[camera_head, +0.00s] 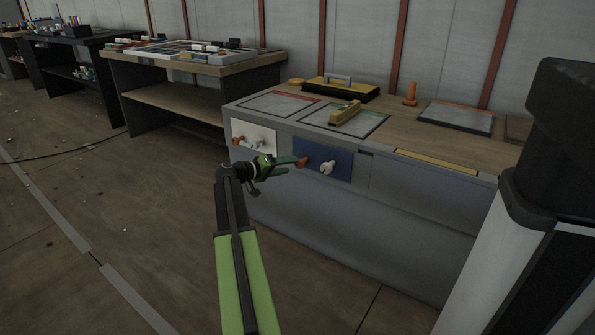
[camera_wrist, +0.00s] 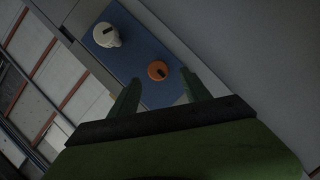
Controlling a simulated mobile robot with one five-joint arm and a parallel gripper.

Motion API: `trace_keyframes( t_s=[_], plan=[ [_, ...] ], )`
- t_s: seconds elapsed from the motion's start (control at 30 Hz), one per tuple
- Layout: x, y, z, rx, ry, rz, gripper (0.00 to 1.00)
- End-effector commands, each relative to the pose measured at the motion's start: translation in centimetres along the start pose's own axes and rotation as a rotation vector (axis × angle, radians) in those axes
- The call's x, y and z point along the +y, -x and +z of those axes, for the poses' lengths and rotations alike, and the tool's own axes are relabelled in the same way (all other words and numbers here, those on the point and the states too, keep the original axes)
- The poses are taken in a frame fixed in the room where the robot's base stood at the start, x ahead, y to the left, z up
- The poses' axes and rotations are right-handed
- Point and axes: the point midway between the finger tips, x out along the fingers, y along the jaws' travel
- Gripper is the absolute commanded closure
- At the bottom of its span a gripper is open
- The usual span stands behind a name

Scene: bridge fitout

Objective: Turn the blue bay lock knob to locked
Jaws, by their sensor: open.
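The blue bay panel (camera_head: 340,160) is on the front of the grey bench. It carries an orange knob (camera_head: 302,162) at its left and a white knob (camera_head: 327,168) to the right of it. I cannot tell by label which one is the lock knob. My gripper (camera_head: 291,164) is open at the orange knob. In the wrist view the orange knob (camera_wrist: 157,70) shows with a dark mark, just beyond and between the fingertips (camera_wrist: 162,86). No grip on it shows. The white knob (camera_wrist: 106,35), also with a dark mark, lies to the upper left on the blue panel (camera_wrist: 135,50).
A white panel (camera_head: 262,131) with similar knobs sits left of the blue one. The bench top holds a yellow-handled item (camera_head: 344,113), a black case (camera_head: 340,90) and an orange peg (camera_head: 411,95). A wooden table (camera_head: 200,67) stands further left. Floor before the bench is mostly clear.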

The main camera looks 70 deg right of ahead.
Motion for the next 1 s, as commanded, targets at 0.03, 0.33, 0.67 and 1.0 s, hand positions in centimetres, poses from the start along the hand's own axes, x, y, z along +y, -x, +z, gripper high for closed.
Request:
trace_keyframes(
  t_s=[0.03, 0.33, 0.67, 1.0],
  plan=[
    [-0.2, -1.5, 0.1, -0.002, 0.0, 0.001, 0.44],
    [-0.1, -5.6, 0.0, -0.001, 0.0, 0.0, 0.44],
    [0.0, -5.9, 0.0, -0.001, 0.0, 0.0, 0.47],
    [0.0, -5.9, 0.0, -0.001, 0.0, -0.001, 0.92]
  ],
)
